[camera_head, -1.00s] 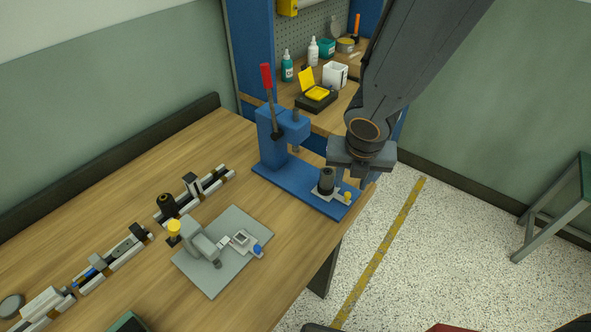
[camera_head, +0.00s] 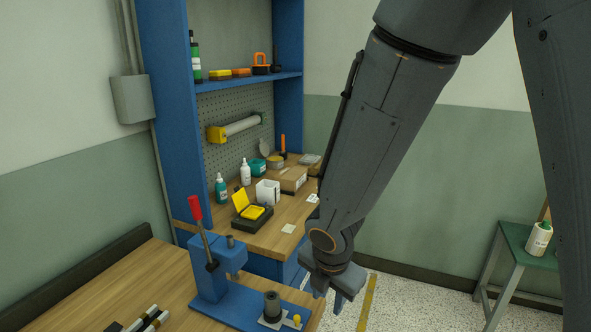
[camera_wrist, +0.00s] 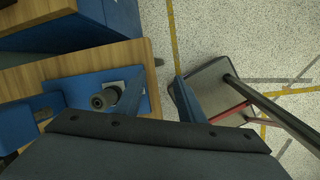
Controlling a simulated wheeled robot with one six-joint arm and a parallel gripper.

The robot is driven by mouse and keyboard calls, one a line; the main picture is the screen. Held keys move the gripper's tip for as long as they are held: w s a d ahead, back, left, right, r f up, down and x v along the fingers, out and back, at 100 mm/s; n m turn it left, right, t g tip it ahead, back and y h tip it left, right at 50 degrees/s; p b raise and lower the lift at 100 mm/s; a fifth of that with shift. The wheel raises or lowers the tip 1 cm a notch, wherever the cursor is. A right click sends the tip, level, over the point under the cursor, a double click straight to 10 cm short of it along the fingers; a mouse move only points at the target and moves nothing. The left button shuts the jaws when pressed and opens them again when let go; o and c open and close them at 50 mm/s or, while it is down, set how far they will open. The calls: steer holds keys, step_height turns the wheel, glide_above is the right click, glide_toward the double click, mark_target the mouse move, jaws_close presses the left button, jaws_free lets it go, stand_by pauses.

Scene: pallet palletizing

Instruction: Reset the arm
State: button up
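My arm hangs down from the upper right in the head view. My gripper (camera_head: 338,284) is at its lower end, to the right of the blue lever press (camera_head: 213,267) and near the table's edge. In the wrist view my gripper (camera_wrist: 158,99) shows two fingers spread apart with nothing between them. The dark cylinder (camera_head: 272,304) on the press's base stands left of the gripper, apart from it. It also shows in the wrist view (camera_wrist: 103,100), just left of the left finger.
The wooden workbench (camera_head: 85,290) fills the lower left. A blue shelf unit (camera_head: 168,110) with bottles and boxes stands behind. A green stool (camera_head: 525,245) with a white bottle (camera_head: 539,238) is at the right. Speckled floor is open between bench and stool.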

steer(key=s+d+m+g+b, duration=0.1)
steer(key=d+m, duration=0.5)
steer(key=m, duration=0.8)
steer(key=s+d+m+b, duration=0.3)
steer(key=d+m, duration=0.4)
steer(key=m, duration=0.7)
steer(key=shift+s+f+g+b, duration=0.2)
steer(key=shift+s+g+b, duration=0.2)
steer(key=shift+s, duration=0.2)
